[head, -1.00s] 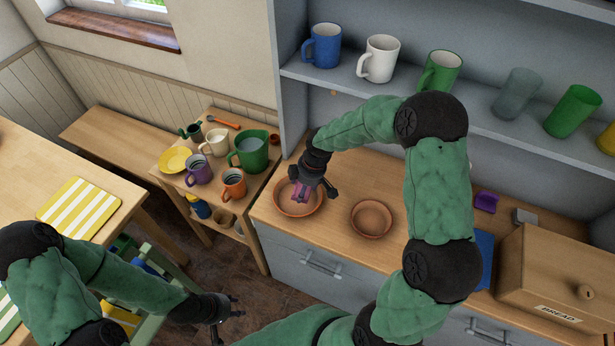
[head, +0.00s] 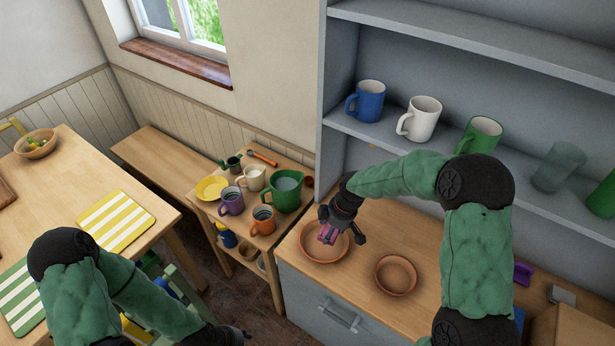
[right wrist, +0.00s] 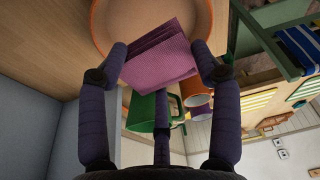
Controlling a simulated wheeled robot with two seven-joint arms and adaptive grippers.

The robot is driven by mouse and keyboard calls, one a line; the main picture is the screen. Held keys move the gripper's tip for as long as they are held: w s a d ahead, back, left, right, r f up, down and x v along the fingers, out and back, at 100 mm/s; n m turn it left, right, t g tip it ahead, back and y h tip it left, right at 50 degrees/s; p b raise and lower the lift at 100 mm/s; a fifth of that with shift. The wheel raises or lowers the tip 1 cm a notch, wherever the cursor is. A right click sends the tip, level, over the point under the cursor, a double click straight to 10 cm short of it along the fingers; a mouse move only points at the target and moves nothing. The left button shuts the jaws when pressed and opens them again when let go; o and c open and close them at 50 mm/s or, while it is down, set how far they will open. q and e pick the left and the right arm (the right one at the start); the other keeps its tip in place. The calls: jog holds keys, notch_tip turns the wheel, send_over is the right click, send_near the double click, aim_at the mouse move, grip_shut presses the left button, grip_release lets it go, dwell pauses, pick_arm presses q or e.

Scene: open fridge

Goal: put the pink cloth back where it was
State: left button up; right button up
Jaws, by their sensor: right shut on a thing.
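The pink cloth (head: 326,234) is in my right gripper (head: 338,232), over the left terracotta bowl (head: 320,258) on the wooden counter. In the right wrist view, the folded, purplish-pink cloth (right wrist: 160,62) lies between my right gripper's fingers (right wrist: 163,75), with the bowl's rim (right wrist: 98,30) just beyond it. I cannot tell whether the cloth touches the inside of the bowl. My left gripper (head: 240,334) is low at the bottom edge of the head view, and its fingers are too dark and cut off to read.
A second terracotta bowl (head: 396,276) stands empty to the right. A small side table with a green jug (head: 287,190), several mugs and a yellow plate (head: 212,188) is to the left. A shelf with mugs, including a blue one (head: 368,101), is above the counter.

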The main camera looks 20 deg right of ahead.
aim_at(322, 232)
jog(key=shift+a+f+m+b, duration=0.3)
jog(key=shift+a+m+b, duration=0.15)
jog(key=shift+m+b, duration=0.35)
jog(key=a+m+b, duration=0.1)
jog(key=m, duration=0.1)
jog(key=a+m+h+b, duration=0.1)
jog(key=b, duration=0.1)
jog(key=shift+w+f+m+b, duration=0.1)
jog(key=shift+f+m+b, duration=0.2)
jog(key=shift+f+m, duration=0.1)
jog(key=m+b, duration=0.1)
jog(key=a+m+b, duration=0.1)
jog(key=m, duration=0.1)
jog(key=shift+a+f+t+h, duration=0.1)
jog(key=shift+f+t+h, duration=0.05)
jog(key=shift+t+h, duration=0.2)
jog(key=shift+w+a+m+b, duration=0.1)
jog(key=shift+a+m+b, duration=0.25)
jog(key=shift+m+b, duration=0.4)
